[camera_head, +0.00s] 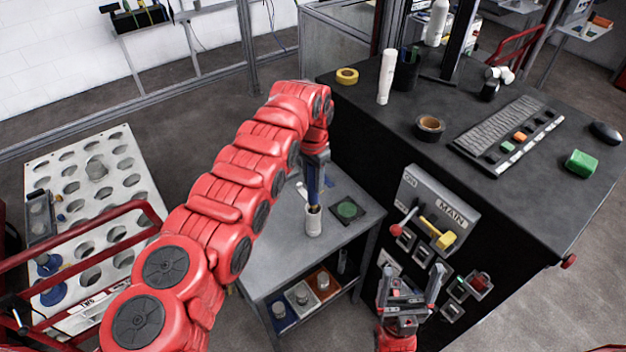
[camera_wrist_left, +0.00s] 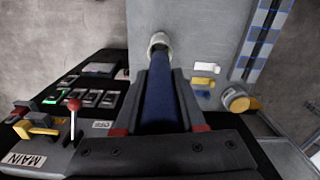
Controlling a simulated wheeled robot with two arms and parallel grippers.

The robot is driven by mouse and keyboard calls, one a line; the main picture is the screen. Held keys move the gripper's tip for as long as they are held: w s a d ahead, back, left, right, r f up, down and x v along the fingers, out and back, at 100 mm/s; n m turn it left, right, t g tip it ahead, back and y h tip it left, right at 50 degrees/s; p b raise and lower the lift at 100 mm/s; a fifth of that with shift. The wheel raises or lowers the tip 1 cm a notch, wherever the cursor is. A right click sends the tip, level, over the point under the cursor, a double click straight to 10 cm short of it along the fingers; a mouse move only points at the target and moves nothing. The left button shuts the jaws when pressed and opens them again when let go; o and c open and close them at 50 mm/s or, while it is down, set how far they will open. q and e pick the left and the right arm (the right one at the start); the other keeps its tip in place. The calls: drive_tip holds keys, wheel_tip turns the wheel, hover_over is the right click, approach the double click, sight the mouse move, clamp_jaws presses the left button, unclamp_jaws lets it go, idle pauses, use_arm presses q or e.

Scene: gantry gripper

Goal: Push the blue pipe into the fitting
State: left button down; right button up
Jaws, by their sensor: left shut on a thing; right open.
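The blue pipe (camera_head: 313,190) stands roughly upright over the small grey table. My left gripper (camera_head: 315,160) is shut on its upper part from above. The pale fitting (camera_head: 313,222) stands on the table directly under the pipe. In the left wrist view the blue pipe (camera_wrist_left: 159,95) runs between the fingers of my left gripper (camera_wrist_left: 160,75) toward the round mouth of the fitting (camera_wrist_left: 159,42). The pipe's end meets the fitting's mouth; how deep it sits is hidden. My right gripper (camera_head: 408,288) is open and empty, low in front of the black cabinet.
A white perforated rack (camera_head: 110,215) stands left. Small bins (camera_head: 300,297) sit on the shelf below.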

sight(313, 201)
use_arm(q)
drive_tip(key=shift+b, duration=0.4)
drive_tip(key=shift+f+b, duration=3.2)
drive_tip(key=shift+f, duration=1.4)
drive_tip(key=shift+c, duration=2.1)
unclamp_jaws()
drive_tip(key=shift+r, duration=0.15)
